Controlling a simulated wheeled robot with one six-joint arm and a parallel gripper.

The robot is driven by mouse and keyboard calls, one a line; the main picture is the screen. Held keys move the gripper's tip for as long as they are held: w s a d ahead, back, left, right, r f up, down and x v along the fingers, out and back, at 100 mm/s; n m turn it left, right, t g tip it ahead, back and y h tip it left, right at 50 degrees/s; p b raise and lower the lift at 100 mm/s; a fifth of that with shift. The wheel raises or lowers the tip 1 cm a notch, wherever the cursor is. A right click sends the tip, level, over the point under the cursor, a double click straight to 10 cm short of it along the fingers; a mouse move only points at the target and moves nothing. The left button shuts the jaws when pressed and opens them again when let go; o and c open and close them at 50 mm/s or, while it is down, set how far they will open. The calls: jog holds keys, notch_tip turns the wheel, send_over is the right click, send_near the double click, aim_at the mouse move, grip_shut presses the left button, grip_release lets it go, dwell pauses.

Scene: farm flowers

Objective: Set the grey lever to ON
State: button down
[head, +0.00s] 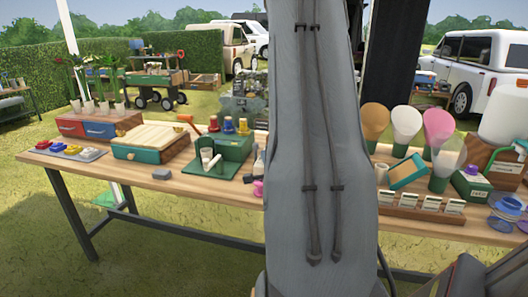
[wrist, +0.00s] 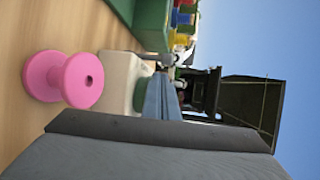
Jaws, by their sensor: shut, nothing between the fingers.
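A small device on a dark green base plate (head: 207,168) stands left of my arm in the head view. A pale grey, lever-like part (head: 212,163) leans on it; I cannot read any ON marking, and its setting is unclear. My arm covers the middle of the head view and hides my gripper there. In the wrist view, the grey body of my gripper (wrist: 165,135) fills the lower edge, shut and empty. The lever cannot be made out in the wrist view, which is turned on its side.
A pink spool (wrist: 65,80) is close to my gripper, with a pale bottle-like thing (wrist: 120,80) beyond it. A wooden-topped box (head: 150,140) stands left. Seed cones and card holders (head: 425,205) are right. The front-left table edge is mostly clear.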

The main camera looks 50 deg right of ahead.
jog(key=v, duration=0.4)
jog(key=shift+s+d+f, duration=0.1)
jog(key=shift+s+f, duration=0.15)
jog(key=shift+s, duration=0.1)
jog(key=w+a+f+n+g+y, duration=0.1)
jog(key=a+n, duration=0.1)
jog(key=a, duration=0.1)
jog(key=w+a+f+n+y, duration=0.1)
jog(key=a+n, duration=0.1)
jog(key=a, duration=0.1)
jog(key=w+a+f+n+g+y, duration=0.1)
jog(key=w+a+n, duration=0.1)
jog(key=a, duration=0.2)
jog(key=shift+n+g+y, duration=0.3)
jog(key=shift+n+y, duration=0.1)
jog(key=s+a+f+n+g+y, duration=0.1)
jog(key=s+a+n+g+y, duration=0.2)
jog(key=a+n, duration=0.5)
jog(key=s+a+f+n+g+y, duration=0.15)
jog(key=s+a+n+g, duration=0.3)
jog(key=a, duration=0.75)
jog(key=s+a+r+n+g, duration=0.2)
jog(key=s+a+n, duration=0.4)
jog(key=s, duration=0.3)
jog(key=shift+s+a+r+g+y, duration=0.35)
jog(key=shift+a+g+y, duration=0.15)
jog(key=shift+a, duration=0.4)
